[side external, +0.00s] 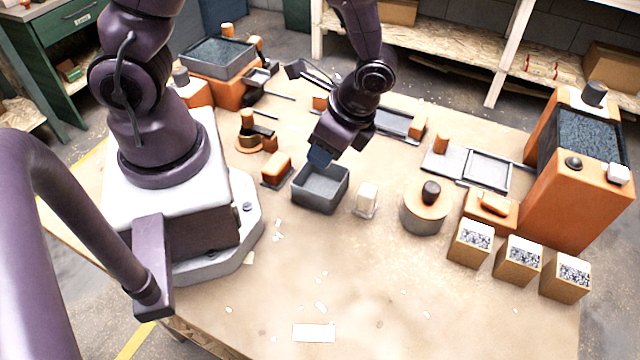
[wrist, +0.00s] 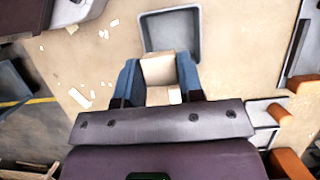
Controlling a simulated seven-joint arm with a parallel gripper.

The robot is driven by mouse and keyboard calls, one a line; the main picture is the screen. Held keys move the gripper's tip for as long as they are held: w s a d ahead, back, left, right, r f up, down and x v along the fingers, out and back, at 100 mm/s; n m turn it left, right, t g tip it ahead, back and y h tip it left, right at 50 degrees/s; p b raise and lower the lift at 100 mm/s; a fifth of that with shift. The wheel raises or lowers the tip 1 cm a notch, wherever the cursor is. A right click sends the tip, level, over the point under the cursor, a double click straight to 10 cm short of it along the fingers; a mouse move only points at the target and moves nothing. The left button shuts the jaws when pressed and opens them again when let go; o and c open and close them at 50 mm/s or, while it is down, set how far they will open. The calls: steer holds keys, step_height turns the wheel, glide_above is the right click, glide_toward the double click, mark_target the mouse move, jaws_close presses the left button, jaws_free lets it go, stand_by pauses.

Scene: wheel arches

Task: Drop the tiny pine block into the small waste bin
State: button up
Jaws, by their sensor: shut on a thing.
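The small waste bin (side external: 322,203) is a dark grey open square box on the table, and it also shows in the wrist view (wrist: 147,34). My gripper (side external: 320,156) is above the bin's back rim in the side external view. In the wrist view my gripper's (wrist: 158,72) blue fingers are shut on the tiny pine block (wrist: 158,67), a pale tan block. The block overlaps the bin's near edge in that view. In the side external view the fingers hide the block. I cannot see the bin's full floor.
A small pale block-like item (side external: 366,199) stands just right of the bin. An orange-topped round pot (side external: 424,211) is further right, with several speckled-top boxes (side external: 518,258) beyond. An orange block on a dark base (side external: 276,169) is left of the bin. The front table is mostly clear, with scattered scraps.

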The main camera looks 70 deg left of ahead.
steer(key=shift+f+n, duration=0.3)
steer(key=shift+f, duration=2.7)
steer(key=o, duration=1)
steer(key=shift+w+r, duration=0.1)
steer(key=v, duration=1.3)
steer(key=shift+a, duration=0.1)
